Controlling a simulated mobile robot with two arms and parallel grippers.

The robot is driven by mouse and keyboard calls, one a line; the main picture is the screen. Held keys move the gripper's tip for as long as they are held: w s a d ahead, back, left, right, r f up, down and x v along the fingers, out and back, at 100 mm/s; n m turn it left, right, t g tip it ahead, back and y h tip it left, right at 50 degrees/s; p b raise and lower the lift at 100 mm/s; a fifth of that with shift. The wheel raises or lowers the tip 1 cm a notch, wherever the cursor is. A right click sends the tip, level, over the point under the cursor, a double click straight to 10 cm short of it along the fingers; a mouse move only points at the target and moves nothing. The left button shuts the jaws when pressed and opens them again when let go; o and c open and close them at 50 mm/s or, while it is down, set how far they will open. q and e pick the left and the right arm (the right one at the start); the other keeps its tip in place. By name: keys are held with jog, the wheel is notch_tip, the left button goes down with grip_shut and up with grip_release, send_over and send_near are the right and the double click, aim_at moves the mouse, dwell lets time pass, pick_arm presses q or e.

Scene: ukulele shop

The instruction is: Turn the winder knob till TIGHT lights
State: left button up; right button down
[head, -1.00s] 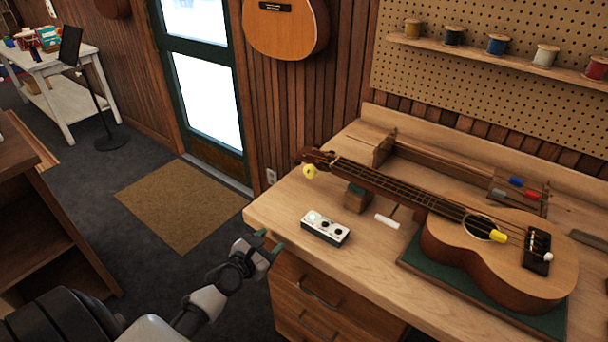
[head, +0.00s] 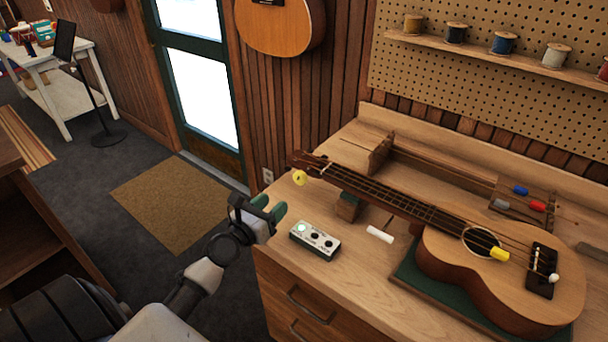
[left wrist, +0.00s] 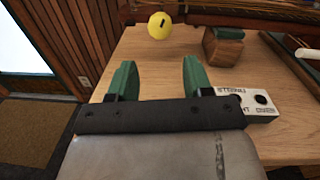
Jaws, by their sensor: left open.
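The ukulele (head: 530,270) lies on the workbench with its headstock toward the left. A round yellow winder knob (head: 300,178) sits at the headstock; it also shows in the left wrist view (left wrist: 160,25), beyond the fingers, with a dark slot on it. A small white indicator box (head: 315,240) stands on the bench near the front edge; one lamp at its left glows pale green. Its lettering is partly hidden in the left wrist view (left wrist: 258,101). My left gripper (head: 269,208) is open and empty, in front of the knob and apart from it. My right gripper is out of view.
A wooden neck rest (head: 348,206) supports the neck beside the knob. A white cylinder (head: 380,235) lies near the box. The workbench (head: 335,285) has free room around the box. A door mat (head: 172,203) and open floor lie to the left.

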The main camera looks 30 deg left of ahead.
aim_at(298, 180)
pick_arm(q)
jog(key=w, duration=0.9)
jog(key=shift+w+d, duration=0.15)
jog(key=shift+w, duration=0.25)
jog(key=shift+w+r, duration=0.1)
jog(key=shift+w, duration=0.3)
jog(key=c, duration=0.6)
